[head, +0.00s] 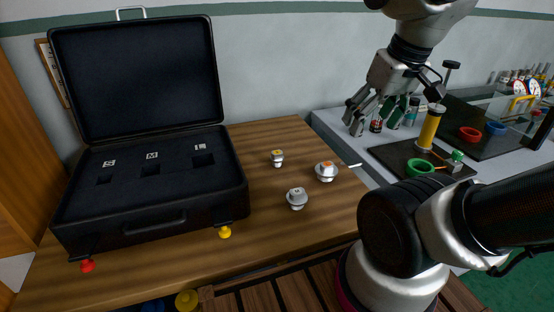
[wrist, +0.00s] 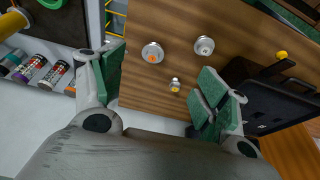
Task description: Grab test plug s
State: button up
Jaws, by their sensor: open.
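Three grey-white plugs stand on the wooden table. The smallest, which looks like test plug s (head: 277,158), has a yellow mark on top and stands farthest back; its letter is too small to read. It also shows in the wrist view (wrist: 174,86), between and beyond my fingers. A larger plug with an orange mark (head: 326,172) stands to its right, and a grey-topped plug (head: 297,199) stands nearer the front. My gripper (head: 372,117) is open and empty, raised to the right of the plugs near the grey bench. Its green-padded fingers are spread in the wrist view (wrist: 160,85).
An open black case (head: 150,215) with slots marked S, M and L fills the table's left. The grey bench (head: 335,122) at right carries a dark board with a yellow cylinder (head: 429,128) and a green ring (head: 420,167). Table around the plugs is clear.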

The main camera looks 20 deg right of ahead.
jog(key=w+a+f+g, duration=0.1)
jog(key=w, duration=0.1)
jog(key=w+a+f+g, duration=0.1)
jog(key=w, duration=0.1)
jog(key=w+a+f+g, duration=0.1)
jog(key=w+f, duration=0.1)
jog(key=shift+f+n, duration=0.1)
jog(key=shift+n, duration=0.2)
jog(key=c, duration=0.3)
jog(key=m+g, duration=0.1)
jog(key=m, duration=1.5)
send_over(277, 152)
jog(key=s, duration=0.1)
notch_tip(277, 152, down, 8)
jog(key=shift+d+f, duration=0.1)
jog(key=m, duration=0.2)
jog(key=shift+w+m, duration=0.15)
jog(key=shift+m, duration=0.15)
jog(key=shift+f, duration=0.15)
jog(key=f, duration=0.7)
jog(key=shift+w+f, duration=0.25)
jog(key=shift+w, duration=0.1)
jog(key=shift+c, duration=0.2)
